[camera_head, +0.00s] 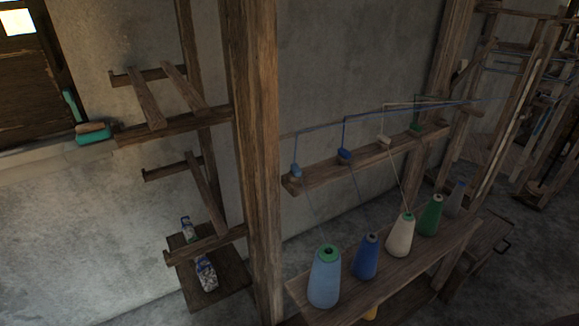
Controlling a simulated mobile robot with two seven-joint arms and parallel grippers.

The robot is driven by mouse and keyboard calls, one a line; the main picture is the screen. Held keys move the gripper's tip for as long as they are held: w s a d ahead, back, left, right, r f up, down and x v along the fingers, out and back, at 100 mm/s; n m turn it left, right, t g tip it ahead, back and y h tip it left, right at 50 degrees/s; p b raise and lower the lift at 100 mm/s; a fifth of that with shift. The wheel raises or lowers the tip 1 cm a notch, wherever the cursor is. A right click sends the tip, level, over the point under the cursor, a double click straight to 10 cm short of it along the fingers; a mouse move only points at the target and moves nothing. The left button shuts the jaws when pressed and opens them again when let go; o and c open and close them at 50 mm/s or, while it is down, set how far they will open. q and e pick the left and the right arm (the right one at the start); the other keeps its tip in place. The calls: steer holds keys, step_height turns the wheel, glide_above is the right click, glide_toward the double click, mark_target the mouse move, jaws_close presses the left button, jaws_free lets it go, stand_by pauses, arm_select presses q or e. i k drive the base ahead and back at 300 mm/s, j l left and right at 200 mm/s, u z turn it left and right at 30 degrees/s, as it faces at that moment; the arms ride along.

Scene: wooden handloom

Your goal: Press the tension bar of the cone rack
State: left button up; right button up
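The cone rack (405,280) stands at the lower right, a wooden shelf with several yarn cones upright in a row. They include a light blue cone (324,283), a blue cone (366,260), a cream cone (400,238), a green cone (430,216) and a greyish cone (455,199). Above and behind them runs a wooden bar (325,175), which looks like the tension bar, with small blue, white and green pieces on it. Threads rise from some cones to these pieces and run off to the right. Neither of my grippers is in view.
A thick wooden post (255,150) stands left of the rack. Left of it are wall brackets with slanted slats (148,98), a green-edged brush (93,133) and a low board (225,280) holding bottles. Wooden loom frames (515,110) fill the right. Floor at lower left looks clear.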

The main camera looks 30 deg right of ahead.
mark_target(493, 42)
steer(key=z, duration=1.55)
steer(key=i+l+u, duration=0.1)
steer(key=u, duration=0.35)
steer(key=l+u, duration=0.2)
steer(key=u, duration=0.3)
steer(key=l+u, duration=0.45)
steer(key=l, duration=0.4)
steer(key=l+u, duration=0.3)
steer(key=l, duration=0.55)
steer(key=k+l, duration=0.1)
steer(key=l, duration=0.45)
steer(key=k+l, duration=0.1)
steer(key=l, duration=0.5)
steer(key=l+u, duration=0.1)
steer(key=l, duration=0.45)
steer(key=k, duration=0.05)
